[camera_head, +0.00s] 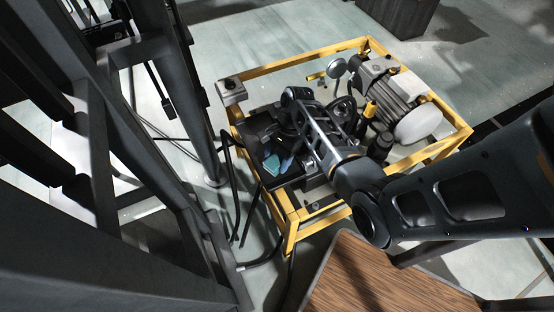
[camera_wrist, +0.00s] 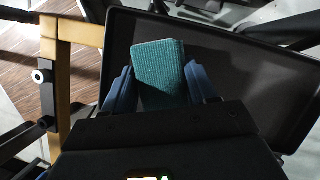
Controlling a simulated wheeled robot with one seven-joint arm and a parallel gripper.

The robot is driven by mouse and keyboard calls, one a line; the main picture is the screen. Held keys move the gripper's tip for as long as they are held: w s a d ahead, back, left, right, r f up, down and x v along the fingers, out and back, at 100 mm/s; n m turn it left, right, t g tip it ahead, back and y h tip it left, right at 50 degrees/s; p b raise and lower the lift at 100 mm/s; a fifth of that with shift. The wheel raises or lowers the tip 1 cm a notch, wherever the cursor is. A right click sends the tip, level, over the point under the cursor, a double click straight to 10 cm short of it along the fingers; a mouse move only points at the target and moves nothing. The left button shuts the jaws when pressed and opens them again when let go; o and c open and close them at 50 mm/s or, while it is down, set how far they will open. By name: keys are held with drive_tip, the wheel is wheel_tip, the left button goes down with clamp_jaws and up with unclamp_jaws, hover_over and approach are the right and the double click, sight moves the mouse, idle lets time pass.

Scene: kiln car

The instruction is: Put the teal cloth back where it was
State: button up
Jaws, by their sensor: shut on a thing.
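The teal cloth (camera_wrist: 160,75) is a folded, ribbed block between the two blue fingers of my gripper (camera_wrist: 160,88) in the wrist view. My gripper is shut on it. A dark shallow tray (camera_wrist: 245,80) lies behind and below the cloth. In the head view the teal cloth (camera_head: 272,164) shows beside my gripper (camera_head: 281,163), over the dark tray (camera_head: 256,132) at the left end of the yellow frame. I cannot tell whether the cloth touches the tray floor.
The yellow frame (camera_head: 290,62) carries a motor (camera_head: 385,88) and a round gauge (camera_head: 337,67) right of the tray. Black hoses (camera_head: 228,165) hang at its left side. Dark posts (camera_head: 185,80) stand at the left. A wooden top (camera_head: 375,280) is at the front.

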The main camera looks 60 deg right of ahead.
drive_tip(key=shift+f, duration=0.2)
drive_tip(key=shift+f, duration=0.15)
drive_tip(key=o, duration=0.9)
drive_tip(key=shift+o, duration=0.2)
